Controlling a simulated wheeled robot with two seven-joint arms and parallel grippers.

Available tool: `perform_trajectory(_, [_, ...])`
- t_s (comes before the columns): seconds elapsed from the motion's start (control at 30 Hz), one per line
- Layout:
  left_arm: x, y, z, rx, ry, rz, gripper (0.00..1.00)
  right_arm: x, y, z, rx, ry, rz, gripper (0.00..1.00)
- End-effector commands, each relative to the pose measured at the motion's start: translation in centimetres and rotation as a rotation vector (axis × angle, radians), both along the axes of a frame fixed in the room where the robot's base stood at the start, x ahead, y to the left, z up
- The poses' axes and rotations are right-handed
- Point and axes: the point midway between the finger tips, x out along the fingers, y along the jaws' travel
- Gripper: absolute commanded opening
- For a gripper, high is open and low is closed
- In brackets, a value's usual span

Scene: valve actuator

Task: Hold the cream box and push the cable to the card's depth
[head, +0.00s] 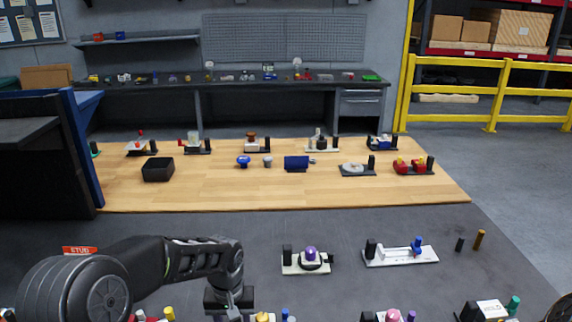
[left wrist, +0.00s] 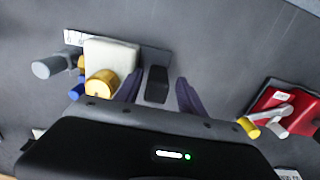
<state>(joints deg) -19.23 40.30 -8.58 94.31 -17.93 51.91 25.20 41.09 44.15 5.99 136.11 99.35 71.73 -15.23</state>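A cream box (left wrist: 112,56) sits on a grey plate beside a yellow cylinder (left wrist: 101,84) in the left wrist view. A blue part (left wrist: 76,91) and a grey cylinder (left wrist: 50,67) lie to its left; I cannot tell which part is the cable. A black block (left wrist: 156,84) stands at the plate's right. My left gripper (left wrist: 160,92) is open, with its dark fingers on either side of the black block; contact is unclear. In the head view my left gripper (head: 229,300) points down at the bottom edge, near a yellow part (head: 263,317). My right gripper is out of view.
A red box fixture (left wrist: 284,108) with grey and yellow cylinders lies right in the left wrist view. In the head view, fixtures with a purple knob (head: 310,253) and a blue part (head: 417,244) stand ahead. A wooden mat (head: 300,194) with several fixtures lies beyond.

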Motion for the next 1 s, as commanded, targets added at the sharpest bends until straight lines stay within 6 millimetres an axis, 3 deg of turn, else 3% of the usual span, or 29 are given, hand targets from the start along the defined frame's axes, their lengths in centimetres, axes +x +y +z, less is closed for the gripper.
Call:
perform_trajectory(0.3, [0.2,-0.1,0.4,-0.003,-0.006,-0.001,0.51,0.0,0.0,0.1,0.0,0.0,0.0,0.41])
perform_trajectory(0.47, [0.2,-0.1,1.6,-0.003,-0.008,-0.001,0.51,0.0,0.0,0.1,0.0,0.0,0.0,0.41])
perform_trajectory(1.0, [0.2,-0.1,11.2,-0.003,-0.006,0.0,0.51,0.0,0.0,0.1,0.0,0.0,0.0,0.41])
